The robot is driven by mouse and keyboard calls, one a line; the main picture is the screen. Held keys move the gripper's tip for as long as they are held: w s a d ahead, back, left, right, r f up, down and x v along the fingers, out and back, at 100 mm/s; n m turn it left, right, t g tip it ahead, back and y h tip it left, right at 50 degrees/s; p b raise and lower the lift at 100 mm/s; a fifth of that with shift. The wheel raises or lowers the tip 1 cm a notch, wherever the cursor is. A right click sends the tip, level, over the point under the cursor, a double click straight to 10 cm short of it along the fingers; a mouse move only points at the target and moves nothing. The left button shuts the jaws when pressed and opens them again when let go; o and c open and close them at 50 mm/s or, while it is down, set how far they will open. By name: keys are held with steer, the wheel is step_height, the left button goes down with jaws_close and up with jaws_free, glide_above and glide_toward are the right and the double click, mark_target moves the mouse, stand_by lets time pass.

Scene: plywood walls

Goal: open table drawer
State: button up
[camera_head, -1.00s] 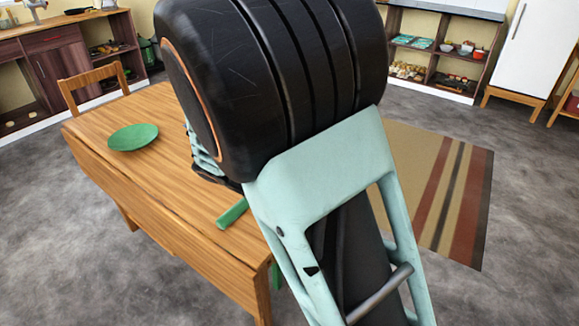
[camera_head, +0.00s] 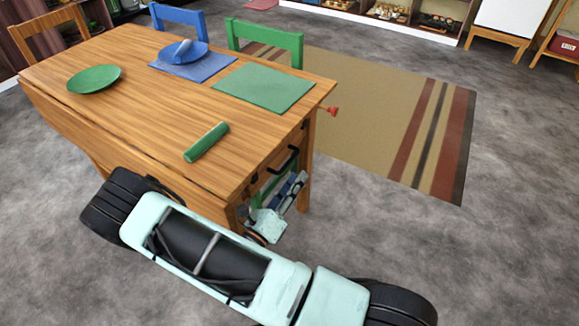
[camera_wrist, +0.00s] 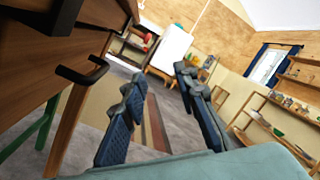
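The wooden table (camera_head: 140,80) stands left of centre in the head view. Its drawer front is on the near right end, with a black bar handle (camera_head: 283,161) just under the tabletop. The handle also shows at the left of the wrist view (camera_wrist: 84,72). The drawer looks shut. My gripper (camera_head: 290,190) is by that end of the table, below the handle. In the wrist view its two blue fingers (camera_wrist: 160,113) are apart with nothing between them. The handle lies left of both fingers, outside the gap. Part of the drawer front is hidden by my arm.
A green rolled item (camera_head: 206,142), a green plate (camera_head: 94,79), a green mat (camera_head: 264,88) and a blue plate (camera_head: 195,52) on a blue mat are on the tabletop. Blue (camera_head: 178,16) and green (camera_head: 265,38) chairs stand behind. Floor and striped rug (camera_head: 380,120) are clear to the right.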

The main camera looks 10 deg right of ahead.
mark_target(289, 161)
steer(key=w+a+f+n+t+y+b, duration=0.2)
steer(key=a+f+n+t+y, duration=0.2)
steer(key=f+n+y, duration=0.25)
steer(key=shift+h, duration=0.45)
steer(key=b+x, duration=0.1)
steer(key=x, duration=1)
steer(key=shift+d+f, duration=0.1)
steer(key=shift+f, duration=0.05)
jaws_close()
